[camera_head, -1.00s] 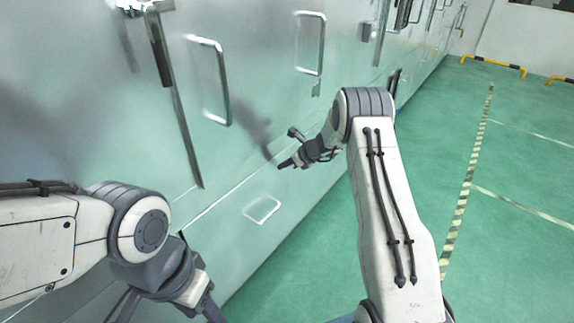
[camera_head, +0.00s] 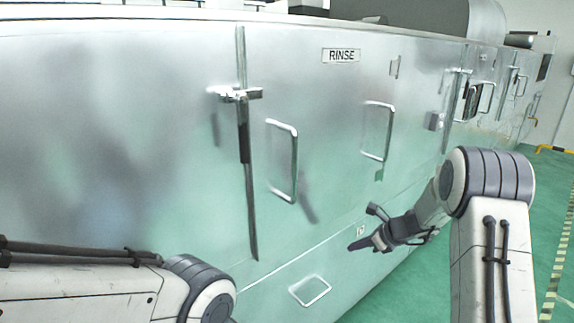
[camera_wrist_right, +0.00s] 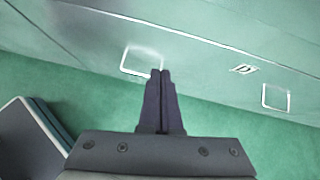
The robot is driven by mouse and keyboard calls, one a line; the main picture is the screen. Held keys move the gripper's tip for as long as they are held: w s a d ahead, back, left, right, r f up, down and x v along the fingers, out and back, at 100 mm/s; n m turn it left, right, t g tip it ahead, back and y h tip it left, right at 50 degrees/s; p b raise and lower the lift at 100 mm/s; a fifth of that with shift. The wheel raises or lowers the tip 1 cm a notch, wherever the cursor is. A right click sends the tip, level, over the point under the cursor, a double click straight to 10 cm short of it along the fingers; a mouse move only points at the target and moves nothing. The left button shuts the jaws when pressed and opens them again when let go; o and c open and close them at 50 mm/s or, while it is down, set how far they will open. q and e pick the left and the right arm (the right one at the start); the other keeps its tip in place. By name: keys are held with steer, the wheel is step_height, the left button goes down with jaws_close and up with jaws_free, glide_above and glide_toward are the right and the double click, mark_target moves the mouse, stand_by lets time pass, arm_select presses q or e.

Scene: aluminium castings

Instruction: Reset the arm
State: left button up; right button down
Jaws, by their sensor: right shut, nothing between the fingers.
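My right gripper (camera_head: 362,243) is shut and empty in the head view, in front of the lower part of a metal machine wall (camera_head: 340,120). In the right wrist view its two dark fingers (camera_wrist_right: 161,75) lie together with nothing between them, and a low handle (camera_wrist_right: 142,60) shows just beyond the tips. I cannot tell the gap to the wall. My left arm comes in at the lower left of the head view, bent at a grey joint; its gripper is outside the picture.
The wall carries a vertical latch bar (camera_head: 246,150), two door handles (camera_head: 283,160) (camera_head: 377,131), a RINSE label (camera_head: 341,55) and a low handle (camera_head: 310,291). Green floor (camera_head: 548,220) lies open at the right, with a striped line (camera_head: 556,270).

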steer(key=s+a+r+n+g, duration=0.3)
steer(key=s+a+r+n, duration=0.1)
steer(key=s+a+n, duration=0.6)
steer(key=s+a+r+n+g, duration=0.35)
steer(key=s+a+n, duration=0.55)
steer(key=a, duration=0.4)
steer(key=s+d+r+n+h, duration=0.2)
steer(key=s+n+h, duration=0.2)
steer(key=s+n, duration=1.4)
steer(key=s+r+m+p, duration=0.2)
steer(key=s+r+p, duration=0.1)
steer(key=r+p, duration=0.9)
steer(key=shift+d+r+m+p, duration=0.25)
steer(key=shift+r+m+p, duration=0.15)
steer(key=shift+p, duration=0.2)
